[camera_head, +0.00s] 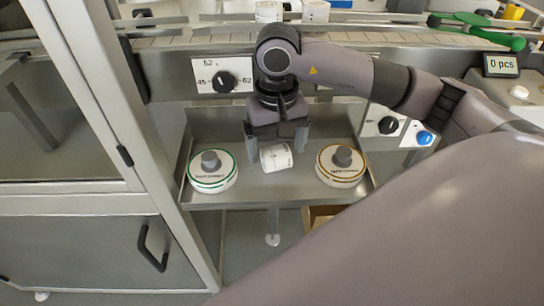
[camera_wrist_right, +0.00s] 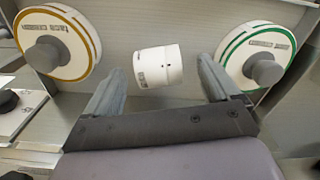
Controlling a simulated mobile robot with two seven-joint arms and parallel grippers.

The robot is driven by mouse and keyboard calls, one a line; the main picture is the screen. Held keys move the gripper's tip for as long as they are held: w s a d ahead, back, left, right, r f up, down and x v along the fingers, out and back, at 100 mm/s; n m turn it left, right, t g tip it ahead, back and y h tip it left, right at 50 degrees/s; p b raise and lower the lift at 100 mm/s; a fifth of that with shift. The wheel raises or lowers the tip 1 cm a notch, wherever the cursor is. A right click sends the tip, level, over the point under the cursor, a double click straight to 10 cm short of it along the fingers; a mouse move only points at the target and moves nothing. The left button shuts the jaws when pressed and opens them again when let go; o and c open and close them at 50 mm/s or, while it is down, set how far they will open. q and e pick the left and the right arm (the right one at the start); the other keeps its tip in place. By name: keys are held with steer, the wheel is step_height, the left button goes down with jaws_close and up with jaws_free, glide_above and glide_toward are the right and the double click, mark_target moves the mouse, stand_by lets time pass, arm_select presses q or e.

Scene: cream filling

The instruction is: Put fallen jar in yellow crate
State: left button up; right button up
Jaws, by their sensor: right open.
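The fallen jar (camera_head: 276,157) is a small white cylinder lying on its side on a metal shelf (camera_head: 258,190), between two round lidded pieces. My right gripper (camera_head: 278,150) points down over it with its fingers open, one on each side. In the right wrist view, the jar (camera_wrist_right: 158,67) shows between and just beyond the two fingertips (camera_wrist_right: 160,78); I cannot tell whether either finger touches it. My left gripper is not in view. I cannot make out a yellow crate for certain.
A green-ringed round piece with a grey knob (camera_head: 212,173) stands left of the jar. An orange-ringed one (camera_head: 341,166) stands right of it. A panel with a black dial (camera_head: 224,82) is behind. A glass-doored cabinet (camera_head: 85,120) is at left. A green-handled tool (camera_head: 485,30) lies at upper right.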

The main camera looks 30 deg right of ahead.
mark_target(277, 153)
step_height(277, 153, down, 4)
steer(key=shift+s+d+f, duration=0.1)
steer(key=c, duration=1.1)
steer(key=shift+r, duration=0.2)
